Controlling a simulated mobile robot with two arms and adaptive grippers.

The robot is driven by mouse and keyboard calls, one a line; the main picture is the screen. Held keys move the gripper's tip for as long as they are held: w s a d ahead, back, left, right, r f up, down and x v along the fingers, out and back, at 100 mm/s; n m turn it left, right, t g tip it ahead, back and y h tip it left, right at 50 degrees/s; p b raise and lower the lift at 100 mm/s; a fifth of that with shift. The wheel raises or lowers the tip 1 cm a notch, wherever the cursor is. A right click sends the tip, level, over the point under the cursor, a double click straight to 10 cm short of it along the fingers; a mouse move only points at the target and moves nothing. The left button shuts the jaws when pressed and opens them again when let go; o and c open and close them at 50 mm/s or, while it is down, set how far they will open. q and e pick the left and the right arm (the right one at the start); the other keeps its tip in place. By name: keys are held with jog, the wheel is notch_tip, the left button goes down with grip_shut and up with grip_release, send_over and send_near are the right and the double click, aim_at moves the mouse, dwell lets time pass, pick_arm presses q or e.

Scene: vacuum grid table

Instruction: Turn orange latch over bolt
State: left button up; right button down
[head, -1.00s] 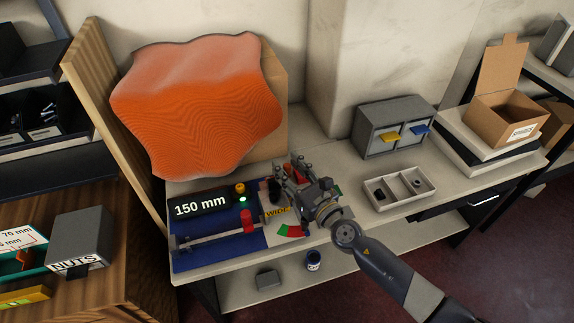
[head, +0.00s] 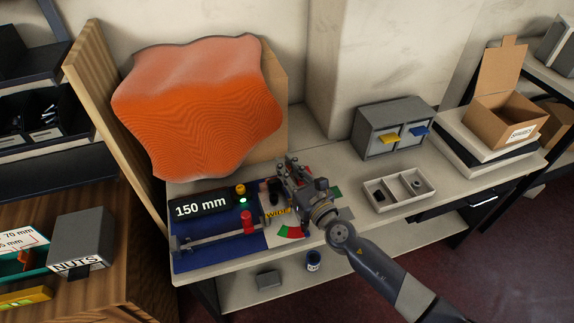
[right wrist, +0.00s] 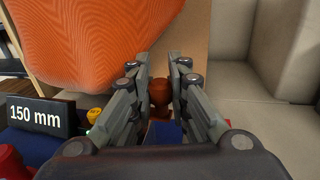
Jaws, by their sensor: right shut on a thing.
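My right gripper (head: 287,172) is over the right part of the blue and white board on the bench. In the right wrist view its two fingers (right wrist: 160,84) stand on either side of a reddish-brown round knob (right wrist: 160,93) and are shut on it. Whether this knob belongs to the orange latch I cannot tell; the fingers hide most of it. In the head view the gripper hides the latch area, and I cannot make out the bolt. My left gripper is not in view.
A large wavy orange panel (head: 197,105) stands behind the board. A black "150 mm" display (head: 202,207), a yellow button (head: 240,189) and a red knob (head: 248,222) lie left of the gripper. A divided tray (head: 399,190) stands to the right.

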jog(key=m+h+p, duration=0.1)
jog(key=s+m+t+h+p, duration=0.1)
jog(key=shift+r+p, duration=0.15)
jog(key=shift+p, duration=0.15)
jog(key=shift+s+f+m+t+h, duration=0.1)
jog(key=shift+s+m+t+h, duration=0.2)
jog(key=shift+m+h, duration=0.85)
jog(key=shift+s+f+m+t+h, duration=0.1)
jog(key=shift+s+m+t+h, duration=0.3)
jog(key=shift+h, duration=1.25)
jog(key=shift+s+f+m+t+h, duration=0.1)
jog(key=shift+s+m+h, duration=0.3)
jog(key=shift+m+h, duration=0.8)
jog(key=shift+h, duration=0.4)
jog(key=c, duration=1.5)
grip_release()
jog(key=shift+r, duration=0.1)
jog(key=shift+s, duration=0.15)
jog(key=s, duration=0.8)
jog(key=s+a, duration=0.1)
jog(key=s, duration=0.2)
jog(key=shift+s, duration=0.4)
